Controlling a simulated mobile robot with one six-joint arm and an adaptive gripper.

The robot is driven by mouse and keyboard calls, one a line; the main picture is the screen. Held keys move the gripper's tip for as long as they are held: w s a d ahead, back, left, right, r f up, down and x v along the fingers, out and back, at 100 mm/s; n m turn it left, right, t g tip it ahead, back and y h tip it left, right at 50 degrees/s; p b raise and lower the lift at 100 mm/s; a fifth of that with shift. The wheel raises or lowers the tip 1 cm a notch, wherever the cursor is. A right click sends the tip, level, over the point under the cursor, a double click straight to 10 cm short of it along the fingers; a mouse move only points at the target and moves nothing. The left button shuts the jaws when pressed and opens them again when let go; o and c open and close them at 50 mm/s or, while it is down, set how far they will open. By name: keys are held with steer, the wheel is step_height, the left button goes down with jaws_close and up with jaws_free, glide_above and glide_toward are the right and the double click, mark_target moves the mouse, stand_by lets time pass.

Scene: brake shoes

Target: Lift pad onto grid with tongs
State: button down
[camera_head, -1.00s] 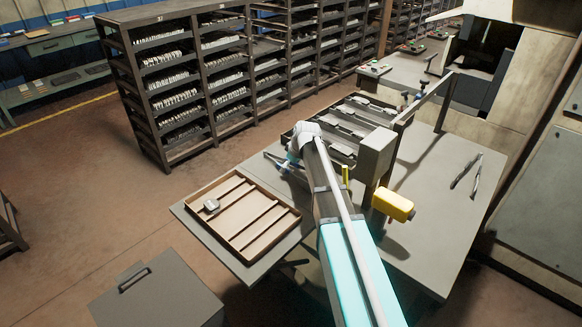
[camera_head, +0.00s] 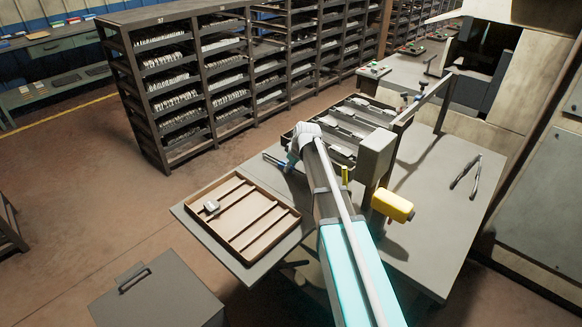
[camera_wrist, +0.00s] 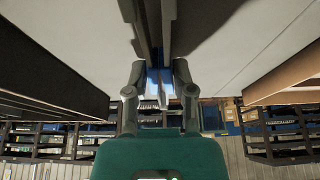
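My gripper (camera_wrist: 158,90) is shut on the blue handles of what look like tongs (camera_wrist: 155,30); their two dark grey arms run side by side away from the fingers. In the head view the tongs (camera_head: 273,160) point left from my gripper (camera_head: 292,162), just above the table between the shallow tray and the dark rack. A single grey pad (camera_head: 211,206) lies in the left part of the brown slatted tray (camera_head: 268,246). The dark grid-like rack (camera_head: 345,157) behind my arm holds several light grey pads. The tong tips are too small to judge.
A yellow block (camera_head: 393,205) and a grey post (camera_head: 376,155) stand close right of my arm. A pliers-like tool (camera_head: 466,172) lies on the right of the grey table (camera_head: 431,225). Tall shelves (camera_head: 178,85) stand behind. A grey bin (camera_head: 160,295) is at front left.

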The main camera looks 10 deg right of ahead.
stand_by(0.7)
steer(key=shift+w+r+p, duration=0.15)
steer(key=shift+r+p, duration=0.3)
steer(key=shift+p, duration=0.2)
step_height(320, 180, up, 9)
steer(key=p, duration=0.8)
steer(key=shift+p, duration=0.4)
steer(key=shift+c, duration=1.7)
jaws_free()
step_height(320, 180, up, 17)
steer(key=p, duration=1.7)
steer(key=shift+f, duration=0.15)
